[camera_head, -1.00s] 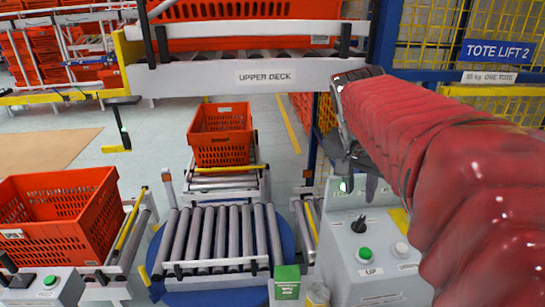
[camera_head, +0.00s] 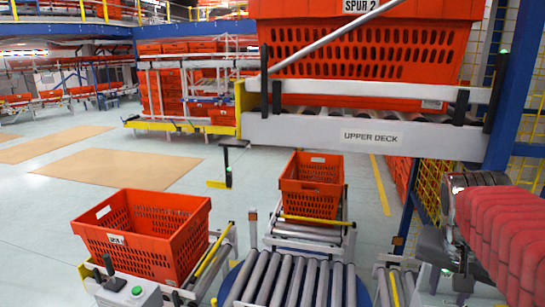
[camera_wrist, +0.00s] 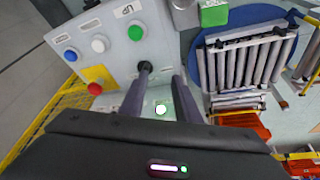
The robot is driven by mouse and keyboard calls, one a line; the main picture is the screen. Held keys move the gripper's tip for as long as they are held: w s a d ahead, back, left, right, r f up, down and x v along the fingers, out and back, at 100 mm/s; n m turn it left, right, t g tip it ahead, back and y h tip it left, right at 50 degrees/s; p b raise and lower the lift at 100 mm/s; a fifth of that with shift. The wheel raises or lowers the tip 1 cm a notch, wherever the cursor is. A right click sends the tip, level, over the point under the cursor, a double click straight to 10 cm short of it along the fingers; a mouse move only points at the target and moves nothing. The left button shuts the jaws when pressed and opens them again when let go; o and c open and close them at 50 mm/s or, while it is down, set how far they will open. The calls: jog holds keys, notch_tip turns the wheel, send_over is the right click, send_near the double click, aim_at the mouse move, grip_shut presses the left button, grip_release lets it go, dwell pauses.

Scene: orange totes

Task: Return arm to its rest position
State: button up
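My arm in its red ribbed sleeve (camera_head: 500,235) reaches in from the right edge of the head view. My gripper (camera_head: 452,290) hangs below the grey wrist at the lower right, and the picture's bottom edge is close to its fingers. In the wrist view, the two dark fingers of my gripper (camera_wrist: 160,92) stand apart with nothing held between them. Behind them is a grey control panel (camera_wrist: 112,50) with green, white, blue and red buttons. I cannot tell how far the fingertips are from the panel.
The upper deck (camera_head: 300,130) carries an orange tote (camera_head: 370,65). Another orange tote (camera_head: 312,185) sits on a conveyor behind the roller turntable (camera_head: 295,280). A third tote (camera_head: 145,235) is at the left. A blue post (camera_head: 510,110) stands behind my arm. Open floor lies far left.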

jog(key=s+a+f+n+t+y, duration=0.1)
jog(key=s+a+f+n, duration=0.1)
jog(key=a, duration=0.8)
jog(key=s+a+f+n+t+y, duration=0.2)
jog(key=s+a+n, duration=0.3)
jog(key=a, duration=0.5)
jog(key=shift+s+f+n, duration=0.25)
jog(key=shift+f+n, duration=0.45)
jog(key=shift+n, duration=0.1)
